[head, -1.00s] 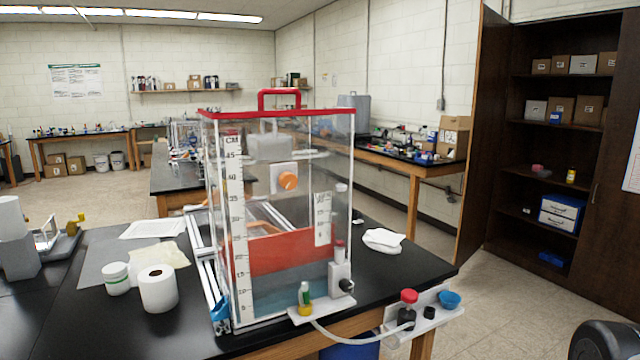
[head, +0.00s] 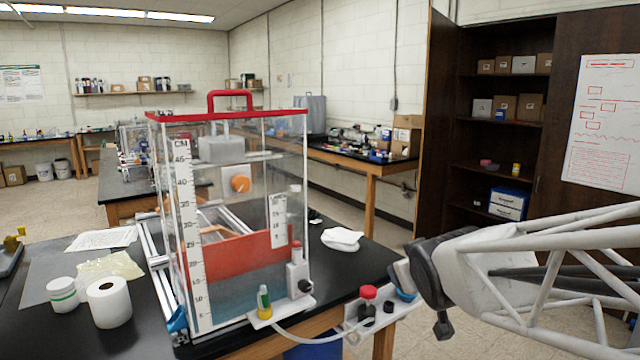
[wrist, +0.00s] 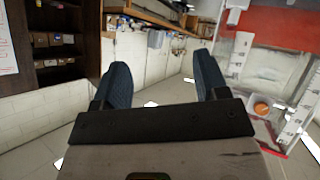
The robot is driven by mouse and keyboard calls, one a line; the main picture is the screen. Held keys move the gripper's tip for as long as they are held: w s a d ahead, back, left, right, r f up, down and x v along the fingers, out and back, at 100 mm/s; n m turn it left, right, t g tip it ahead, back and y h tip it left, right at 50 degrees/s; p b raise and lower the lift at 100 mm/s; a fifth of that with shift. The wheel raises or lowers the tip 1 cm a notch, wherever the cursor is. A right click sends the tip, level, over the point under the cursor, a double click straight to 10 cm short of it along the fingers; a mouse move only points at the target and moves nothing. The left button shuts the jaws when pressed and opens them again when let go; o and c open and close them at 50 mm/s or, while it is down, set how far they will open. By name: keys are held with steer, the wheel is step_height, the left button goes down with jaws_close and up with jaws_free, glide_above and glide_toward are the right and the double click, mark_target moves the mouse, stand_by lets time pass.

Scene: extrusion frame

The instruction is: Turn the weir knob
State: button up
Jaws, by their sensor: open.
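A clear tank (head: 150,180) with a red rim and red handle stands on the black bench. An orange round knob (head: 240,184) sits on a white plate at the tank's back side; it also shows in the wrist view (wrist: 261,108). A red panel (head: 250,252) stands inside, above bluish water. A small black knob (head: 304,286) is on a white block at the front right corner. Which knob is the weir knob is not labelled. My gripper (wrist: 164,82) is open and empty, its two blue fingers apart. In the head view my arm is at the right, clear of the orange knob.
A white side shelf (head: 380,318) with a red-capped bottle (head: 368,297) juts from the bench edge near my arm. A hose (head: 310,338) runs to it. Floor right of the bench is open.

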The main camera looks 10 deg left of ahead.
steer(key=w+a+r+n+t+y, duration=0.1)
steer(key=w+a+r+n+y, duration=0.25)
steer(key=a, duration=0.35)
steer(key=w+a+r+n+t+y, duration=0.2)
steer(key=w+a+y, duration=0.15)
steer(key=a, duration=0.35)
steer(key=n+g+y, duration=0.3)
steer(key=n+y, duration=0.5)
steer(key=y, duration=0.1)
glide_toward(243, 185)
steer(key=w+a, duration=0.1)
steer(key=a, duration=0.1)
steer(key=shift+w+d+r, duration=0.1)
steer(key=shift+w+r, duration=0.1)
steer(key=shift+r, duration=0.1)
steer(key=shift+x, duration=3.9)
steer(key=shift+s, duration=0.1)
steer(key=shift+c, duration=0.3)
steer(key=c, duration=0.9)
steer(key=shift+o, duration=0.2)
